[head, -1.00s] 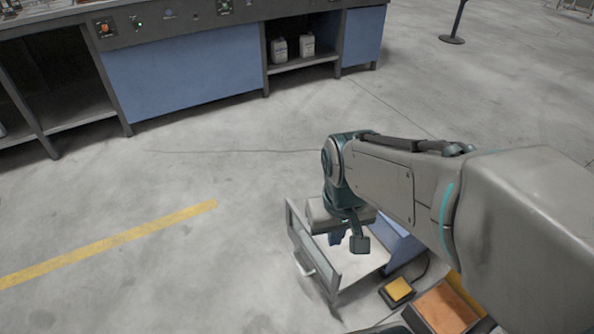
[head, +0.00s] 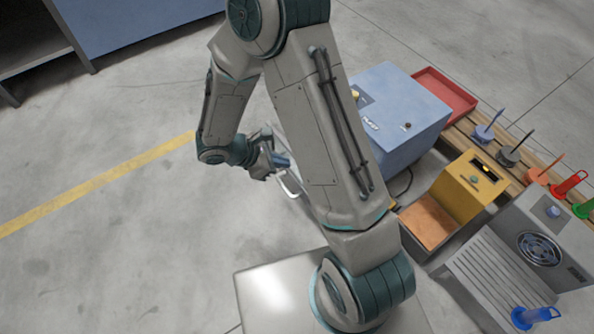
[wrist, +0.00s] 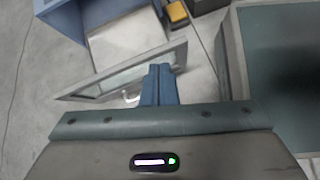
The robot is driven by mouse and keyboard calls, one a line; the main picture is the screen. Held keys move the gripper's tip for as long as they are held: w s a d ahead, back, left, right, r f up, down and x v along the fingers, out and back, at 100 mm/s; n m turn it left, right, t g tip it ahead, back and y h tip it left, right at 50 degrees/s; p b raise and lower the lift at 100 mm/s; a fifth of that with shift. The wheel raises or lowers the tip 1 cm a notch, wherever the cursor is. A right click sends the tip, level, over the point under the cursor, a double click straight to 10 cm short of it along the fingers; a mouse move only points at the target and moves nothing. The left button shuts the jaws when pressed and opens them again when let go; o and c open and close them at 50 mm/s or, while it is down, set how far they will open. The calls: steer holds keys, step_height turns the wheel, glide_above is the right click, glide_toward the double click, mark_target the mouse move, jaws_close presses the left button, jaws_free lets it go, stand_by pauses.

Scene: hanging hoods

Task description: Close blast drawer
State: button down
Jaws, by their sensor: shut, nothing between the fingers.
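The blue blast cabinet (head: 400,110) stands on the floor right of my arm in the head view. Its drawer is pulled out; in the wrist view its pale floor (wrist: 128,38) shows between the blue body (wrist: 62,16) and the grey-framed drawer front (wrist: 95,88). A light bar handle is on the front's outer face (wrist: 130,97). My gripper (head: 283,160) is shut and empty, on the outer side of the drawer front near the handle. Its blue fingers (wrist: 160,75) overlap the front in the wrist view; I cannot tell whether they touch. My arm hides most of the drawer in the head view.
A yellow machine with an orange-brown top (head: 430,221), a grey grooved unit (head: 495,275) and a red tray (head: 445,93) stand to the right. Coloured spindles line a wooden slatted surface. A yellow pedal (wrist: 177,12) is near the cabinet. Floor to the left is clear.

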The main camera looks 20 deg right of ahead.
steer(key=w+a+f+n+t, duration=0.1)
steer(key=a+f+n+t, duration=0.1)
steer(key=a+f+n, duration=0.4)
steer(key=w+d+f+m+b, duration=0.2)
steer(key=d+f+b, duration=0.3)
steer(key=d+f, duration=0.3)
steer(key=shift+w+d, duration=0.8)
steer(key=shift+d, duration=1.15)
